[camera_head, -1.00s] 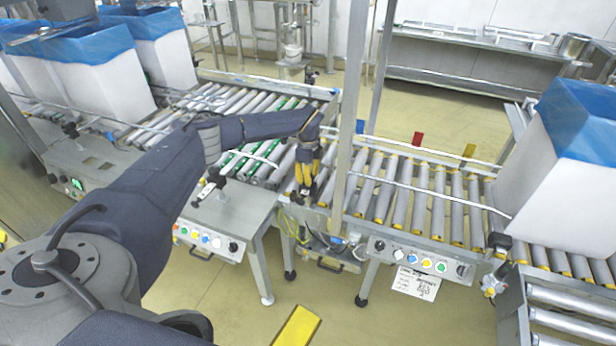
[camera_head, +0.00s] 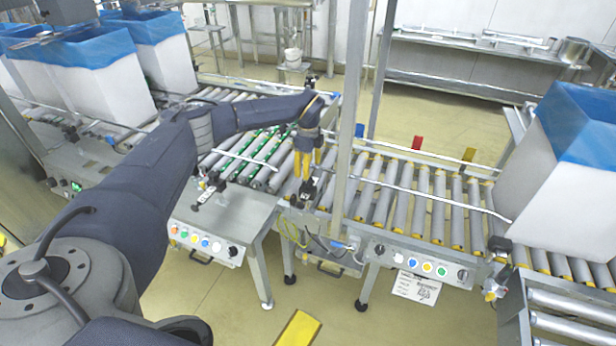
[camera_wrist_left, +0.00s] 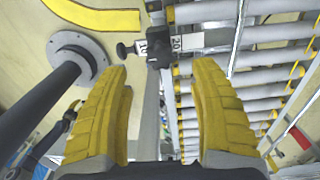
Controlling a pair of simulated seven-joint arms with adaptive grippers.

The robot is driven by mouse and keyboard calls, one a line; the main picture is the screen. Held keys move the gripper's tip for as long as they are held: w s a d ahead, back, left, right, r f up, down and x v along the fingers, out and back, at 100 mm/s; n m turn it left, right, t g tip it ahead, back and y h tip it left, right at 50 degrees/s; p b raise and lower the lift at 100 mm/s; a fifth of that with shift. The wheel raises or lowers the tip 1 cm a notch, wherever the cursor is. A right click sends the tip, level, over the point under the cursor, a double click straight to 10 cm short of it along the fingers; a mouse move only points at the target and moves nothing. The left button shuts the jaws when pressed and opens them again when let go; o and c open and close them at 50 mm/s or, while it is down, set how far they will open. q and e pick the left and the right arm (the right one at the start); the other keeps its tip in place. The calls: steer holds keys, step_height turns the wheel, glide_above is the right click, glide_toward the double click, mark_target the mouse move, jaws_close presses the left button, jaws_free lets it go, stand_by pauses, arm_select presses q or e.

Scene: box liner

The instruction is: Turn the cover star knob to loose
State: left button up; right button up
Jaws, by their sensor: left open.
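A black knob (camera_wrist_left: 124,50) shows in the left wrist view on the left end of a dark clamp block with white number labels (camera_wrist_left: 172,44), one reading 20. I cannot tell its exact shape or whether it is tight or loose. My left gripper (camera_wrist_left: 162,72) is open, its two yellow fingers apart and nothing between them. The knob lies beyond the fingertips, towards the left finger, and is not gripped. In the head view my left gripper (camera_head: 308,176) points down above the near edge of the conveyor, over a small dark fitting (camera_head: 303,194). My right gripper is not in view.
A metal post (camera_head: 346,120) stands just right of my left gripper. A roller conveyor (camera_head: 420,200) extends right to a white box with blue liner (camera_head: 565,185). More lined boxes (camera_head: 95,85) stand at the left. A button panel (camera_head: 205,242) sits on the near side.

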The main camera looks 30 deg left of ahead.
arm_select(q)
steer(key=shift+r, duration=2.9)
